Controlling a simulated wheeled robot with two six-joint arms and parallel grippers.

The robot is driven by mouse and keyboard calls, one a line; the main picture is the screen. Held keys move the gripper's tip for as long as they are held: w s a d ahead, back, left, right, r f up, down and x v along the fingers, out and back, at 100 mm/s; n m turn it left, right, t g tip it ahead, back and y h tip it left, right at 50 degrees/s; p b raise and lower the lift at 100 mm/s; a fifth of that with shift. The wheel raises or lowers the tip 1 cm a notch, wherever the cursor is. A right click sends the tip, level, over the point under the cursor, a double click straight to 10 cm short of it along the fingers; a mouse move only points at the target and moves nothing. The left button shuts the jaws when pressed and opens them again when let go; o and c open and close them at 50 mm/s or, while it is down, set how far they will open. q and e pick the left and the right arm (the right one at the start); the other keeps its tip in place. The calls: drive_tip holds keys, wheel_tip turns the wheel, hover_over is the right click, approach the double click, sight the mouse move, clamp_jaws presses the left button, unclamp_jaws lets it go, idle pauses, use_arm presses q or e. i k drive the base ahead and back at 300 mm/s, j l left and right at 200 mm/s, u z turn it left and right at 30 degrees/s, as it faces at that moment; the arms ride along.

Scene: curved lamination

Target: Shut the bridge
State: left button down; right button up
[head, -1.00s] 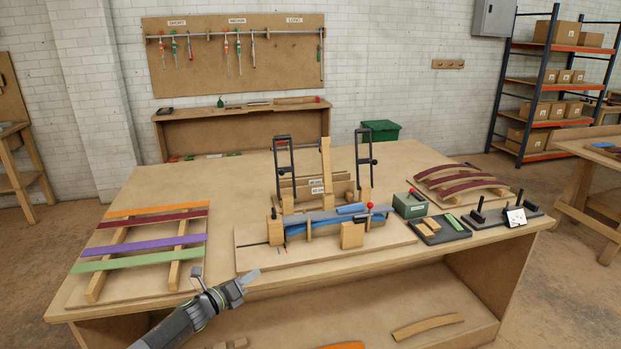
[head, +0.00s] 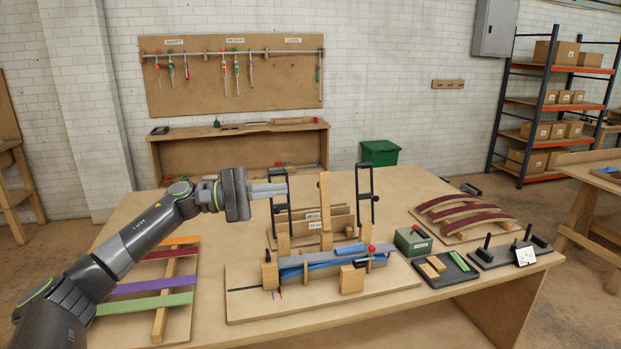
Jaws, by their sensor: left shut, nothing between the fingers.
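The bending jig lies on a pale board (head: 245,305) on the table. It has wooden blocks (head: 352,280), blue strips (head: 330,268), a grey bar (head: 310,261) across them and a red knob (head: 372,249). A wooden bar (head: 325,205) stands upright behind the strips, between two black frames, one at left (head: 272,222) and one at right (head: 373,205). I cannot tell for sure which part is the bridge; the upright bar looks like it. My left gripper (head: 286,188) is shut and empty, raised, its tips overlapping the left frame's top in the picture; contact is unclear.
Coloured strips (head: 150,286) lie on a rack at left, partly behind my arm. A green box (head: 413,241), a dark tray (head: 445,270), a black stand (head: 505,256) and curved dark red strips (head: 470,211) are at right. The table's front edge is clear.

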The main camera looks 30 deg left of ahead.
sight(324, 177)
drive_tip(key=i+j, duration=1.3)
drive_tip(key=j, duration=0.2)
